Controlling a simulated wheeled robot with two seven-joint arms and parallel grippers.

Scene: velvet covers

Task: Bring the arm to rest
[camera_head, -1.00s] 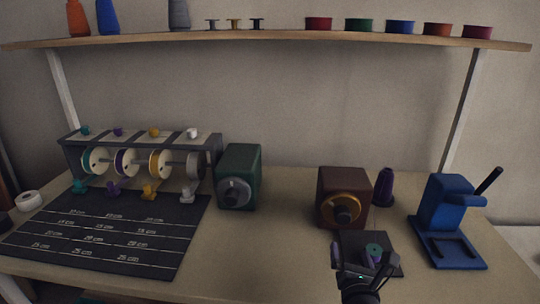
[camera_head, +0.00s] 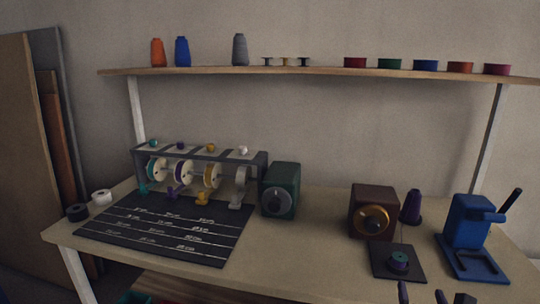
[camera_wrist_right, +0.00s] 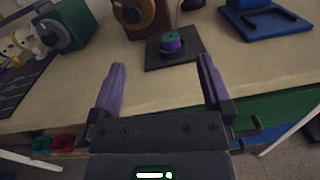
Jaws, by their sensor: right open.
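My right gripper (camera_wrist_right: 162,95) is open and empty in the right wrist view, its two fingers apart in front of the table's front edge. In the head view its finger tips (camera_head: 422,295) show at the bottom edge, below the dark square pad. A purple and green spool (camera_head: 398,260) sits on the dark pad (camera_head: 381,273); it also shows in the right wrist view (camera_wrist_right: 171,43), beyond the fingers and apart from them. My left gripper is in neither view.
The table (camera_head: 312,246) holds a dark red machine (camera_head: 372,207), a green machine (camera_head: 281,188), a purple cone (camera_head: 411,207), a blue press (camera_head: 471,225), a ribbon rack (camera_head: 204,160) and a black measuring mat (camera_head: 160,228). A shelf (camera_head: 330,72) with spools runs above. The table's front middle is clear.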

